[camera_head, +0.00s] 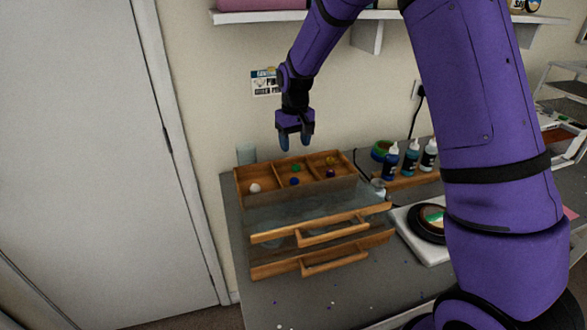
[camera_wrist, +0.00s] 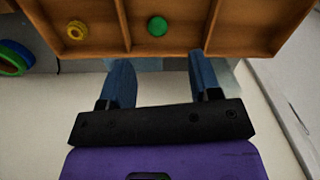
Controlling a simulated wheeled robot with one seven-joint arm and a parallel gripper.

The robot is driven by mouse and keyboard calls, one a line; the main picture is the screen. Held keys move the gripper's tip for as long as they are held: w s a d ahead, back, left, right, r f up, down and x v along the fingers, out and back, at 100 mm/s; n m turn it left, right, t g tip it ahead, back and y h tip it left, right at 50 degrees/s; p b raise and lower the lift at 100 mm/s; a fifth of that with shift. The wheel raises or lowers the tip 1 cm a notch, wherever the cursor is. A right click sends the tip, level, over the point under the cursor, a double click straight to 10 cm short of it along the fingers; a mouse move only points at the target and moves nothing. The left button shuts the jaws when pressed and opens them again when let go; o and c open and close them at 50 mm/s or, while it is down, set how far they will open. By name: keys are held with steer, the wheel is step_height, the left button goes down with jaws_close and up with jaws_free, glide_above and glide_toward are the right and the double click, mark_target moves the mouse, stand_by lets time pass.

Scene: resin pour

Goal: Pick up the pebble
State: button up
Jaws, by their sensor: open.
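A small whitish, rounded thing, which looks like the pebble (camera_head: 255,188), lies in the left compartment of a wooden tray (camera_head: 315,191) in the head view. It is not visible in the wrist view, where part of the tray (camera_wrist: 122,25) crosses the top. My gripper (camera_head: 295,143) hangs above the tray's back edge, fingers down, to the right of the pebble and higher. In the wrist view my gripper (camera_wrist: 160,66) has its fingers apart with nothing between them.
The middle compartment holds a green piece (camera_head: 295,168) and a blue piece (camera_head: 295,181). The right one holds a yellow piece (camera_head: 330,160) and a dark reddish piece (camera_head: 330,174). Wooden drawer fronts (camera_head: 322,229) jut out below. Bottles (camera_head: 390,162) stand right; a clear cup (camera_head: 246,153) behind left.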

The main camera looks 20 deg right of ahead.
mark_target(296, 165)
steer(key=shift+d+f, duration=0.15)
steer(key=shift+f, duration=3.6)
steer(key=c, duration=1)
